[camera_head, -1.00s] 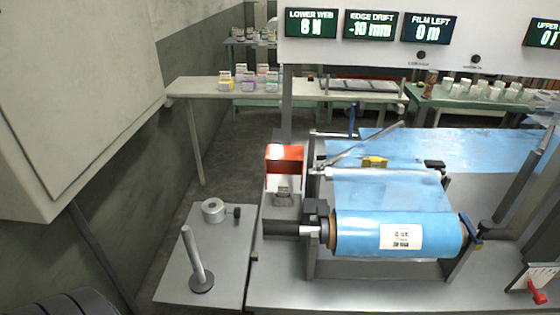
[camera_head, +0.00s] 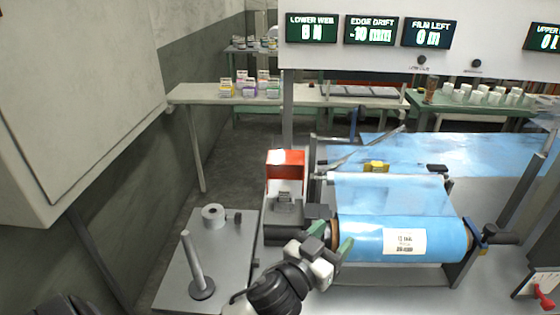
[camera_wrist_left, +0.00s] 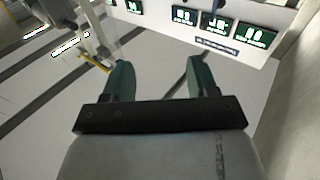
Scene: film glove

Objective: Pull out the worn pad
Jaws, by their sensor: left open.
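My left gripper (camera_head: 332,240) is in front of the left end of the blue film roll (camera_head: 375,238). In the left wrist view its green fingers (camera_wrist_left: 158,78) stand wide apart with nothing between them. I cannot pick out the worn pad for certain. A dark block (camera_head: 317,211) sits at the roll's left end, just behind the gripper, and the gripper partly covers that area. A red-orange housing (camera_head: 286,162) with a grey holder (camera_head: 285,198) below it stands left of the roll. My right gripper is not in view.
A side plate at left carries an upright post (camera_head: 195,265) and a grey ring (camera_head: 213,215). A yellow piece (camera_head: 376,166) lies behind the roll. A red lever (camera_head: 543,296) is at right. Lit displays (camera_head: 370,30) hang above. A large cabinet (camera_head: 75,100) fills the upper left.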

